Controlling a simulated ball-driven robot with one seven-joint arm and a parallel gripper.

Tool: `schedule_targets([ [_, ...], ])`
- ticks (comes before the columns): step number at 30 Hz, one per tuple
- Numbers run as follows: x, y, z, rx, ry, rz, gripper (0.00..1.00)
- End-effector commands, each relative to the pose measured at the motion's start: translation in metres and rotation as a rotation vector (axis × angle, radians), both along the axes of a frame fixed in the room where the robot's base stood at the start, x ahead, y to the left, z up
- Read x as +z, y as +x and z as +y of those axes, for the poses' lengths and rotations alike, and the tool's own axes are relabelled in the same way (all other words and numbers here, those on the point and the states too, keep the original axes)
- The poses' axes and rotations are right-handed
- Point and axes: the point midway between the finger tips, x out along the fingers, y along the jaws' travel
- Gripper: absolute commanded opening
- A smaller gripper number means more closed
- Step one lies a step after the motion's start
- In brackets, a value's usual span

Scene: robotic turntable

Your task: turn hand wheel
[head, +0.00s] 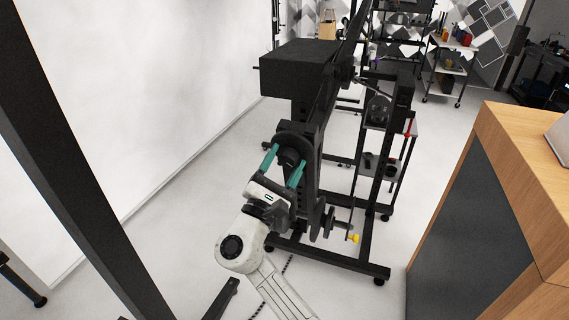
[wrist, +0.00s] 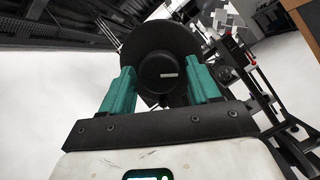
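The hand wheel is a black disc with a round raised hub on the side of the black machine. In the head view the wheel (head: 294,136) is beyond my gripper, and in the wrist view it (wrist: 160,36) fills the upper middle. My gripper (head: 286,159) has two teal fingers spread apart, pointing at the wheel. In the wrist view my gripper (wrist: 161,77) has one finger on each side of the hub, with a gap visible around the hub. I cannot tell whether the fingertips touch the disc.
The black machine frame (head: 332,262) stands on wheeled feet, with a yellow knob (head: 353,238) low on its right. A dark post (head: 62,150) crosses the left side. A wooden cabinet (head: 500,180) stands at right. Shelves (head: 453,66) are at the back.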

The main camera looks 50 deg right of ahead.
Motion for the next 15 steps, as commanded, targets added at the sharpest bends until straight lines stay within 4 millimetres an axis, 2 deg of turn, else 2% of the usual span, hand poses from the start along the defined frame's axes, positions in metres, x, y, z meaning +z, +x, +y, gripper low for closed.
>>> schedule_targets([
  [2, 0.0, 0.0, 0.0, 0.0, 0.0, 0.0, 0.69],
  [10, -0.002, -0.001, 0.002, 0.0, 0.001, 0.001, 0.69],
  [15, -0.012, -0.003, 0.017, 0.002, 0.001, 0.001, 0.69],
])
